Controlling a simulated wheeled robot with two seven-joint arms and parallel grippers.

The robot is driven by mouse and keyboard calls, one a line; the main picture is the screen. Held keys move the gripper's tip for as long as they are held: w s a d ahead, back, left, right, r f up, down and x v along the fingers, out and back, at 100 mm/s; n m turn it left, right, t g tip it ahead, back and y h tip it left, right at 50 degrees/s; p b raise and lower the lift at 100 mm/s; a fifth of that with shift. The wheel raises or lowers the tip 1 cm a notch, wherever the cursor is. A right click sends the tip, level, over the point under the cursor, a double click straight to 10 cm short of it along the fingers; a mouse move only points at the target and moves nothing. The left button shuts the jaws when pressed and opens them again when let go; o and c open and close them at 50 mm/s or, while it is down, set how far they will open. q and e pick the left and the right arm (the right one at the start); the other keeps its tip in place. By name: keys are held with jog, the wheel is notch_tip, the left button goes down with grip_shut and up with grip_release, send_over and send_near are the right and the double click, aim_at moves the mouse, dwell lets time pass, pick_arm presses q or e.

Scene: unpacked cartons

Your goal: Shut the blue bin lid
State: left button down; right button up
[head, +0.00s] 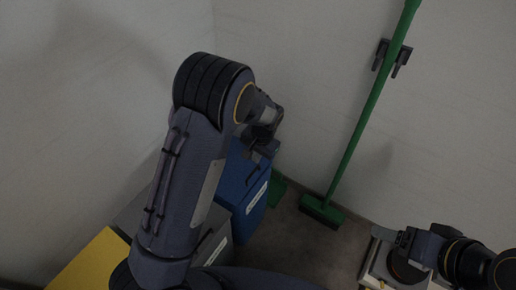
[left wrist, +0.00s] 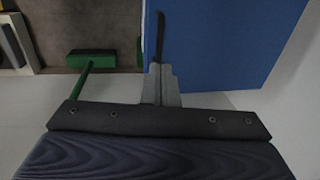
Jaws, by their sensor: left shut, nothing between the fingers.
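The blue bin (head: 243,187) stands at the centre in the head view, with a white label on its front. My left arm hides much of its top, so I cannot tell there how far its lid is open. My left gripper (head: 262,152) is over the bin's far end, shut and empty. In the left wrist view its closed fingers (left wrist: 160,84) are in front of a broad blue panel (left wrist: 215,40) of the bin. I cannot tell whether this panel is lid or wall, or whether the fingers touch it. My right gripper (head: 397,238) is at lower right, its fingers unclear.
A grey bin (head: 217,243) and a yellow one (head: 90,262) stand left of the blue bin. A green broom (head: 347,160) leans on the right wall by a dark holder (head: 391,57). A green dustpan-like item (head: 278,189) lies beside the blue bin. Dark floor (head: 300,250) is clear between.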

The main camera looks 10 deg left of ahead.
aim_at(254, 172)
pick_arm(q)
jog(key=f, duration=0.5)
jog(key=a+f, duration=0.1)
jog(key=f, duration=0.1)
jog(key=shift+w+f, duration=0.15)
jog(key=shift+w, duration=0.05)
